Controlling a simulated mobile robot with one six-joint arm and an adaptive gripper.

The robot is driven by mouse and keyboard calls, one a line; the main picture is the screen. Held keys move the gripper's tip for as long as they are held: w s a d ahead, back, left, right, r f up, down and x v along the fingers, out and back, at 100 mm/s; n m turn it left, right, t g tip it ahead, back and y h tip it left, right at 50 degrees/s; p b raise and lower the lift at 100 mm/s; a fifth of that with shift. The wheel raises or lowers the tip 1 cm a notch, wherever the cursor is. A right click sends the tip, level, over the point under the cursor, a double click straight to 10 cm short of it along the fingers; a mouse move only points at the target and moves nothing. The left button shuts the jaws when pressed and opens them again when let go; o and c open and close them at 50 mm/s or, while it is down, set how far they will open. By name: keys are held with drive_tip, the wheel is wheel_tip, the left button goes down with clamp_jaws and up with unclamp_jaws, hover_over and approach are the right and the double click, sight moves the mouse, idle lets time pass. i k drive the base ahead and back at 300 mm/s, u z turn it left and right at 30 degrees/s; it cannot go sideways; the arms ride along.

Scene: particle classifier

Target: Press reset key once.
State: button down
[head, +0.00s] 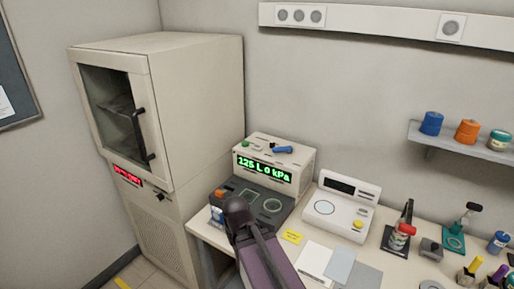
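No label that I can read marks a reset key. A beige box (310,163) with a green display reading about "125 L 0 kPa" (263,169) stands on the bench. In front of it is a dark console (283,206) with round dials and an orange button (221,193). To its right is a white instrument (336,225) with a dark screen, a round plate and a yellow button (358,224). My dark and purple arm rises from the bottom edge and covers part of the dark console. My gripper does not show.
A tall beige cabinet (205,95) with a closed glass door and black handle stands left. A yellow note (292,237) and sheets (340,265) lie on the bench. Stands and bottles crowd the right. A wall shelf (450,142) holds jars.

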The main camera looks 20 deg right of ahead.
sight(256, 147)
drive_tip(key=u, duration=0.1)
drive_tip(key=k, duration=0.65)
drive_tip(key=u, duration=0.65)
drive_tip(key=k, duration=0.7)
drive_tip(key=u, duration=0.5)
drive_tip(key=i, duration=1.5)
drive_tip(key=z, duration=0.85)
drive_tip(key=i, duration=0.85)
drive_tip(key=z, duration=0.55)
